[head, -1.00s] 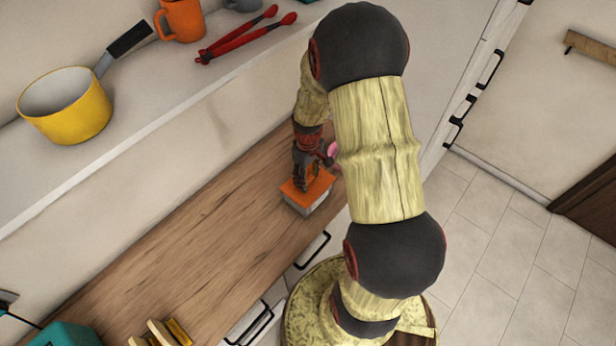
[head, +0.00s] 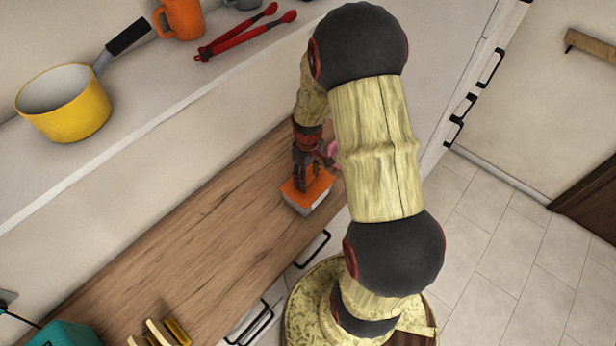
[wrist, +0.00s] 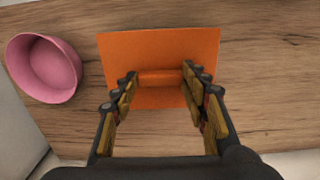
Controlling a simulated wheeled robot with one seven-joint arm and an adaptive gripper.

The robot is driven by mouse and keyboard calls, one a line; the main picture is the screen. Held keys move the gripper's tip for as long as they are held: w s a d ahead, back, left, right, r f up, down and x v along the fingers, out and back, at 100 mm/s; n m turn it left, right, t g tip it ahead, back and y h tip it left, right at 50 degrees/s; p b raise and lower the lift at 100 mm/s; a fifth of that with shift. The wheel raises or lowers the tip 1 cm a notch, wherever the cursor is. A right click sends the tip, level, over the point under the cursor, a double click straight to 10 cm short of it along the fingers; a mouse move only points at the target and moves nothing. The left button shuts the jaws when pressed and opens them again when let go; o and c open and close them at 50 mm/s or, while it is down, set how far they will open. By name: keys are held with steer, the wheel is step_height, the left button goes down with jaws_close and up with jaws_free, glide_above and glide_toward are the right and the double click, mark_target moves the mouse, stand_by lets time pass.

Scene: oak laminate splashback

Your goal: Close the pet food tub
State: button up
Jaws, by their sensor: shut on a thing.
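The pet food tub (head: 309,203) is a small pale box on the wooden counter, with an orange lid (head: 294,197) lying on top of it. In the wrist view the orange lid (wrist: 160,45) is a flat rectangle with a raised orange handle bar (wrist: 160,78) across its middle. My gripper (head: 309,184) is over the lid, and it also shows in the wrist view (wrist: 160,79) with its fingertips at both ends of the handle. It is shut on the handle. The lid hides the tub's inside, and I cannot tell whether its edges sit fully flush.
A pink bowl (wrist: 45,68) stands on the counter beside the tub. A yellow saucepan (head: 68,112), an orange mug (head: 183,18) and red tongs (head: 245,33) are on the raised ledge. The counter's middle (head: 200,235) is clear.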

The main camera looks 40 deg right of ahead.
steer(key=o, duration=1.1)
steer(key=shift+o, duration=0.8)
steer(key=o, duration=0.3)
steer(key=shift+r, duration=0.1)
steer(key=shift+r+p, duration=2.4)
steer(key=shift+r, duration=1)
steer(key=shift+c, duration=0.8)
jaws_close()
